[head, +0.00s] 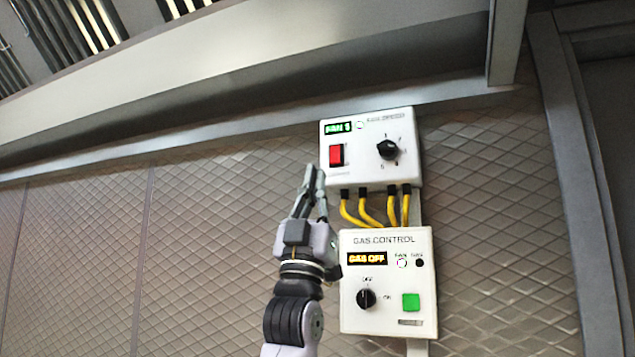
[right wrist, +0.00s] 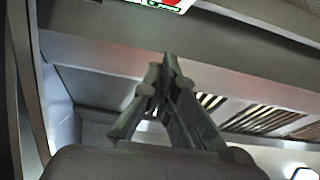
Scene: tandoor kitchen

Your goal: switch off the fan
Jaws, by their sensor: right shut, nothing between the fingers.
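The fan speed box (head: 365,172) is a white panel on the tiled wall in the head view. It carries a red rocker switch (head: 336,155), a black dial (head: 387,149) and a green display (head: 338,127) that seems to read "FAN" and a digit, perhaps 5. My right gripper (head: 314,172) is shut and empty, its fingertips pointing up just left of the red switch. I cannot tell whether it touches the box. In the right wrist view the shut fingertips (right wrist: 168,62) show below the edge of a white panel with a red part (right wrist: 172,3). My left gripper is not in view.
A gas control box (head: 390,325) hangs directly below, with a display reading "GAS OFF", a black knob (head: 366,299) and a green button (head: 411,302). Yellow cables (head: 367,210) link the boxes. A grey hood edge (head: 250,95) runs above. The wall at left is clear.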

